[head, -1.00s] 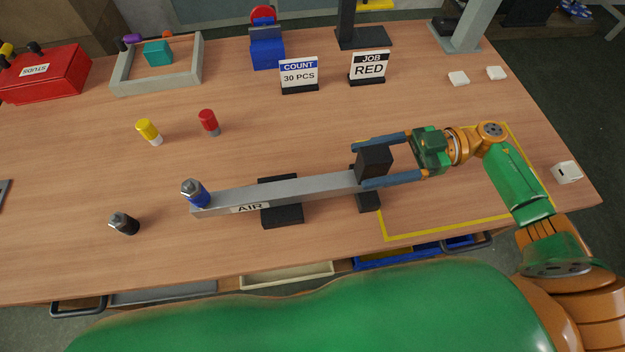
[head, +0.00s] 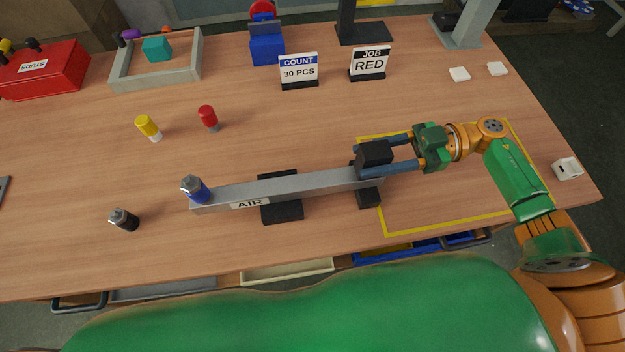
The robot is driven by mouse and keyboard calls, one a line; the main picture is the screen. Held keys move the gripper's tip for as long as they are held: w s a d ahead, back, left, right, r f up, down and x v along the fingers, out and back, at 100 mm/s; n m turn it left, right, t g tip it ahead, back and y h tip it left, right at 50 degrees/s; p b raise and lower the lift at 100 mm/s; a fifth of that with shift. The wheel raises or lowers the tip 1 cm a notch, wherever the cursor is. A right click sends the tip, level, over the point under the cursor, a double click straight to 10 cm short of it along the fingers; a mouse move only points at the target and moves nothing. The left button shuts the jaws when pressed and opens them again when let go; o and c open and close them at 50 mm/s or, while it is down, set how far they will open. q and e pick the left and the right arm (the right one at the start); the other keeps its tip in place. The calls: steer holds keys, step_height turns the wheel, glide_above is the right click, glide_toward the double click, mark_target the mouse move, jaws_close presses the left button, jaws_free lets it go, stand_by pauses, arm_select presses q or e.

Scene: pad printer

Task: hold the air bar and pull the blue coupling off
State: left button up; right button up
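The grey air bar (head: 310,188), labelled AIR, lies across two black supports on the table. The blue coupling (head: 196,189), with a grey metal top, is at its left end. A black block (head: 375,152) stands at the bar's right end. My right gripper (head: 360,160) reaches in from the right with one finger on the far side of this block and one on the near side. Its fingers look closed against the block; the near finger hides part of its front. My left gripper is out of view.
A black coupling (head: 124,219) lies left of the bar. Yellow (head: 148,127) and red (head: 208,117) ones are behind it. COUNT (head: 299,70) and JOB (head: 369,63) signs stand at the back. A yellow outline (head: 450,226) marks the right side. The table's front left is clear.

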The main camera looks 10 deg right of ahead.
jaws_close()
steer(key=shift+s+f, duration=0.15)
steer(key=shift+f, duration=0.2)
stand_by(1.0)
